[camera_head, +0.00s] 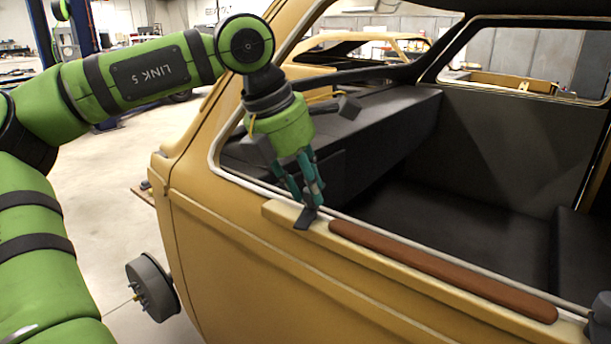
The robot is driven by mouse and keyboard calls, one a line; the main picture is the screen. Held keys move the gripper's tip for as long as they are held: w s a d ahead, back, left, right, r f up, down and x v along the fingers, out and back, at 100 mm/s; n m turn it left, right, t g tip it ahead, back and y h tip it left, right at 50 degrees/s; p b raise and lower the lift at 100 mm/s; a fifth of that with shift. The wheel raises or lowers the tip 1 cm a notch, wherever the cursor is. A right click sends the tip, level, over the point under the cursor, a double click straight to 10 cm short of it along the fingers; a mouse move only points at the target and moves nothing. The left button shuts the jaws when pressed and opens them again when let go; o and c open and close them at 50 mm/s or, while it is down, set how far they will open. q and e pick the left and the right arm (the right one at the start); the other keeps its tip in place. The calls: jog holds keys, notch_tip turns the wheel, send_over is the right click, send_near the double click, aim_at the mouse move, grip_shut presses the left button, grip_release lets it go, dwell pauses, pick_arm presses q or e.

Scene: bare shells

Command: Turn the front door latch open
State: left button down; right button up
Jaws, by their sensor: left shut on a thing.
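The front door (240,265) is a yellow car body panel with an open window frame above it. A small dark latch (304,218) sits on the yellow ledge at the front end of the door top. My left gripper (309,200) points down at the latch, with its teal fingers shut on it. The fingers hide the latch's upper part.
A long brown armrest (430,268) runs along the door top, right of the latch. A grey hub (152,288) sticks out at lower left. Black seats (460,225) fill the cabin. Another yellow shell (375,45) stands behind. The floor at left is mostly clear.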

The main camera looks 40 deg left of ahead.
pick_arm(q)
jog(key=m, duration=0.1)
jog(key=m+p, duration=0.1)
jog(key=m+h+p, duration=0.1)
jog(key=shift+w+r+m+g, duration=0.15)
jog(key=shift+r+m+g, duration=0.15)
jog(key=shift+a+f+m+h+p, duration=0.1)
jog(key=shift+m+h+p, duration=0.2)
jog(key=shift+m+p, duration=0.25)
jog(key=c, duration=1.2)
grip_release()
jog(key=shift+o, duration=0.9)
jog(key=shift+f, duration=0.1)
jog(key=shift+w+d, duration=0.1)
jog(key=shift+d, duration=0.15)
jog(key=shift+a, duration=0.1)
jog(key=v, duration=1.2)
jog(key=shift+w, duration=0.25)
